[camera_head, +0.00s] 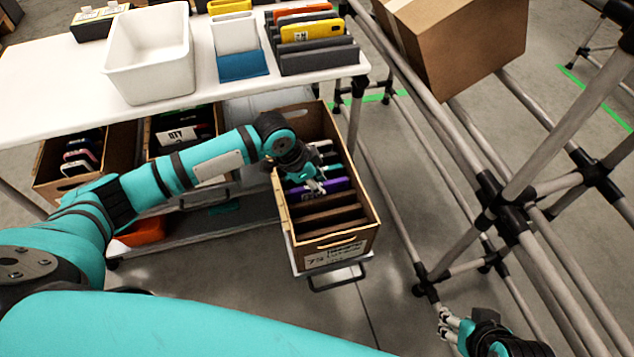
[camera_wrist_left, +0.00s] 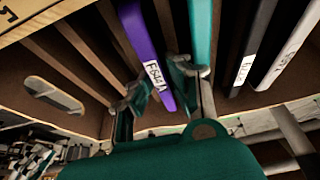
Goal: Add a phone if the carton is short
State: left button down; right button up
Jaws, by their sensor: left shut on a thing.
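An open brown carton (camera_head: 373,218) with a printed label on its front stands on a pulled-out lower tray. It holds several upright phones in divided slots, with empty slots toward its front. My left gripper (camera_head: 318,186) reaches into it. In the left wrist view, my left gripper (camera_wrist_left: 166,92) has its fingers on either side of a purple phone (camera_wrist_left: 146,50) with a white label. A teal phone (camera_wrist_left: 201,30) stands just right of it, touching or nearly touching a finger. My right gripper (camera_head: 446,324) is empty at the lower right, fingers apart.
The white table (camera_head: 45,85) above bears a white bin (camera_head: 150,60) and a rack of coloured phones (camera_head: 312,30). Other cartons (camera_head: 115,150) stand on the lower shelf. A pipe frame (camera_head: 500,205) with a tilted cardboard box (camera_head: 455,45) is close on the right.

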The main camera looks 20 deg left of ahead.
dwell(0.4)
pick_arm(q)
jog(key=c, duration=1.3)
grip_release()
jog(key=shift+o, duration=0.5)
jog(key=v, duration=1.2)
